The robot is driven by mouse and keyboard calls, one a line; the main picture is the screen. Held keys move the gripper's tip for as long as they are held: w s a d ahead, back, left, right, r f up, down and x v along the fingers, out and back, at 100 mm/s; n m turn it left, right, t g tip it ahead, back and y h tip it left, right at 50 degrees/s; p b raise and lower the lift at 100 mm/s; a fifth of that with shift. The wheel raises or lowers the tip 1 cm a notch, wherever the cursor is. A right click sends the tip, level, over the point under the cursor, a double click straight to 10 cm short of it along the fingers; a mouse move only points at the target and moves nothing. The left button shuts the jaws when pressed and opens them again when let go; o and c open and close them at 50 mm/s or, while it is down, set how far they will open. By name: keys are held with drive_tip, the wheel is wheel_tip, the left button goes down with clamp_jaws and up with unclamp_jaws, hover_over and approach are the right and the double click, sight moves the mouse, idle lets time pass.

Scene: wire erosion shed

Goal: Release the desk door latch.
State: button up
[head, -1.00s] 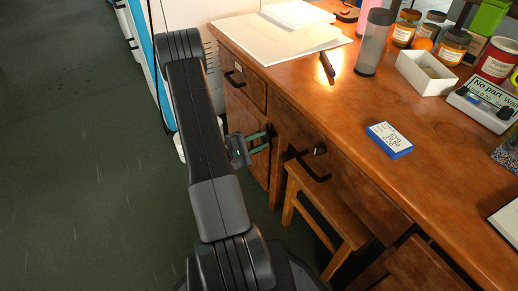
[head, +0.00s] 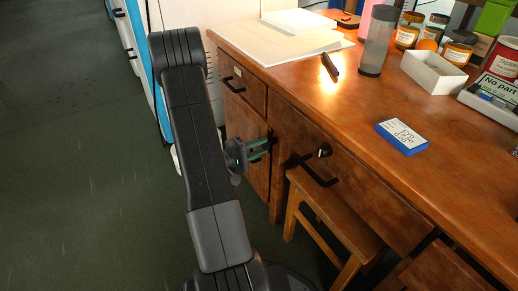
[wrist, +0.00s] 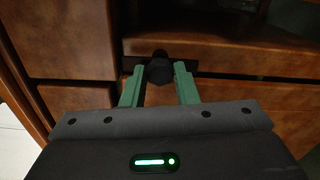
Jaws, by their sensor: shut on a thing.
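The desk door (head: 235,122) is a brown wooden panel below a small drawer, at the left end of the desk. Its latch is a dark knob (wrist: 159,70) on a dark bar in the wrist view. My gripper (head: 266,146) is at the right edge of the door, with its green fingers pointing at the desk. In the wrist view its fingers (wrist: 159,75) stand on either side of the knob, shut on it. The latch is mostly hidden by the fingers in the head view. The door looks closed.
A wooden stool (head: 338,222) stands under the desk, right of my gripper. A black drawer handle (head: 318,174) juts out close to the gripper. The desktop (head: 350,110) holds papers, jars, a white box (head: 433,72) and a blue box (head: 402,137). Green floor at the left is clear.

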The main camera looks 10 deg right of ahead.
drive_tip(key=o, duration=1)
drive_tip(key=shift+a, duration=0.1)
drive_tip(key=p+v, duration=0.3)
drive_tip(key=v, duration=1)
drive_tip(key=shift+s+a, duration=0.15)
drive_tip(key=shift+a, duration=0.15)
drive_tip(key=shift+b+x, duration=1.5)
drive_tip(key=shift+x, duration=5.4)
drive_tip(key=shift+a, duration=0.1)
